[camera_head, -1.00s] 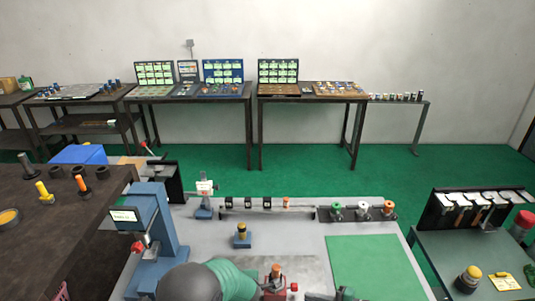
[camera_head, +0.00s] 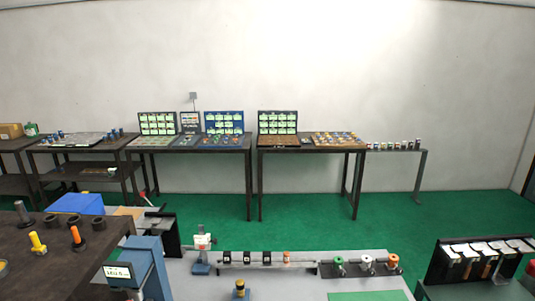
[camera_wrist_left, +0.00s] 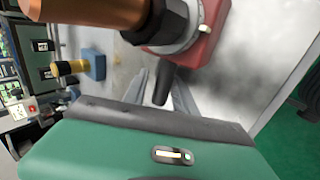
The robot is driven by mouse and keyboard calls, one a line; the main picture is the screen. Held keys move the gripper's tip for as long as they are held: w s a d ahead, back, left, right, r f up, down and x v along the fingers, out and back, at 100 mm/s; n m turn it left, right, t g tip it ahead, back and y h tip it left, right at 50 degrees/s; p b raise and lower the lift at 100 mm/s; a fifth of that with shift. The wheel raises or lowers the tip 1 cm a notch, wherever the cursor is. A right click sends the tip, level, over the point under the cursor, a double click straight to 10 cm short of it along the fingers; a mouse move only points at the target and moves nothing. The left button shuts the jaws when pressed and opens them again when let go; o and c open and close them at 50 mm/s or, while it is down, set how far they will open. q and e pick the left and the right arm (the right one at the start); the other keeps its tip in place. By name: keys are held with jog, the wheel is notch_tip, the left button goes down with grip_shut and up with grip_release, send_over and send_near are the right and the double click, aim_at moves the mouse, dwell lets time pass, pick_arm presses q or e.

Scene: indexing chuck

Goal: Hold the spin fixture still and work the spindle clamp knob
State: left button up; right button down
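In the left wrist view a red block (camera_wrist_left: 205,45) carries a dark collar (camera_wrist_left: 165,22) and a copper-orange cylinder (camera_wrist_left: 100,12); it looks like the spin fixture. A black handle (camera_wrist_left: 163,84) sticks out below it, probably the clamp knob's lever. My left gripper (camera_wrist_left: 160,95) has its two grey fingers apart, one on each side of this handle. A gap shows beside the handle, and I cannot tell whether either finger touches it. The head view now looks above the fixture and both grippers. My right gripper is in neither current view.
A blue block with a yellow-and-black piece (camera_head: 240,290) stands on the grey bench (camera_head: 300,284), also in the left wrist view (camera_wrist_left: 90,65). Behind it are a rail with small holders (camera_head: 266,258) and several coloured spools (camera_head: 366,263). A blue column (camera_head: 148,265) stands at left.

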pick_arm(q)
jog(key=shift+s+f, duration=0.25)
jog(key=shift+s, duration=0.05)
